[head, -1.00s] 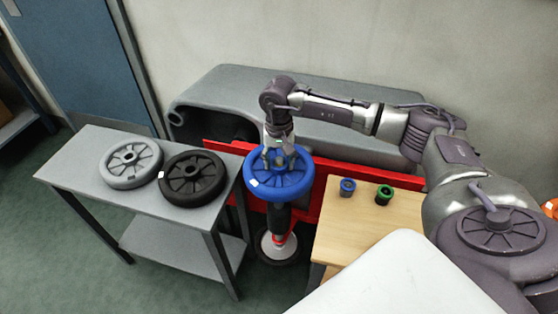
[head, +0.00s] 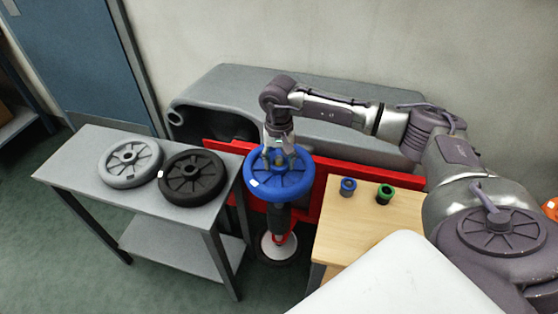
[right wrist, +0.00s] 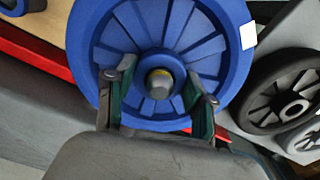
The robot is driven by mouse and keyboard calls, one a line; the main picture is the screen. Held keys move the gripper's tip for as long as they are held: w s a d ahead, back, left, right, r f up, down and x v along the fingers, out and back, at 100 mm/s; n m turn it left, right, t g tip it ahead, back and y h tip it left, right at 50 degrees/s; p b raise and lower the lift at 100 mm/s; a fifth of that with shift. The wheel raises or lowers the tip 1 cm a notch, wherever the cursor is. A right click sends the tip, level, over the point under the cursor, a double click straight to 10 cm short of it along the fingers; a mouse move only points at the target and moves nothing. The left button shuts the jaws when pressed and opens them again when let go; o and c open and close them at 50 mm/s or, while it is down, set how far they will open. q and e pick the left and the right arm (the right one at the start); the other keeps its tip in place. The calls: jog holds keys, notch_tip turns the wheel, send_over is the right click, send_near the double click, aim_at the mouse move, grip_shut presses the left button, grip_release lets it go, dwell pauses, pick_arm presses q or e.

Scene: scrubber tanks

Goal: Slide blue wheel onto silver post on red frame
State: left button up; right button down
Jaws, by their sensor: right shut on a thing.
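The blue wheel (head: 272,190) is at the red frame (head: 318,183), in front of the grey tank. My right gripper (head: 279,158) reaches down over the wheel's middle and is shut on it. In the right wrist view the gripper's fingers (right wrist: 160,92) grip the wheel (right wrist: 100,45) on either side of its hub. A silver round end, taken as the silver post (right wrist: 158,85), shows in the hub's centre with a yellowish ring around it. How far the wheel sits along the post cannot be told. My left gripper is not in view.
A grey table (head: 95,160) at left bears a grey wheel (head: 131,163) and a black wheel (head: 191,178). A wooden table (head: 352,222) at right bears a blue part (head: 348,187) and a green part (head: 385,194). The grey tank (head: 225,95) stands behind the frame.

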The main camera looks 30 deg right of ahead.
jog(key=shift+r, duration=0.1)
dwell(0.3)
jog(key=shift+c, duration=1.6)
grip_release()
jog(key=shift+r, duration=0.2)
jog(key=shift+r+p, duration=0.65)
jog(key=shift+r, duration=0.55)
jog(key=shift+r, duration=0.15)
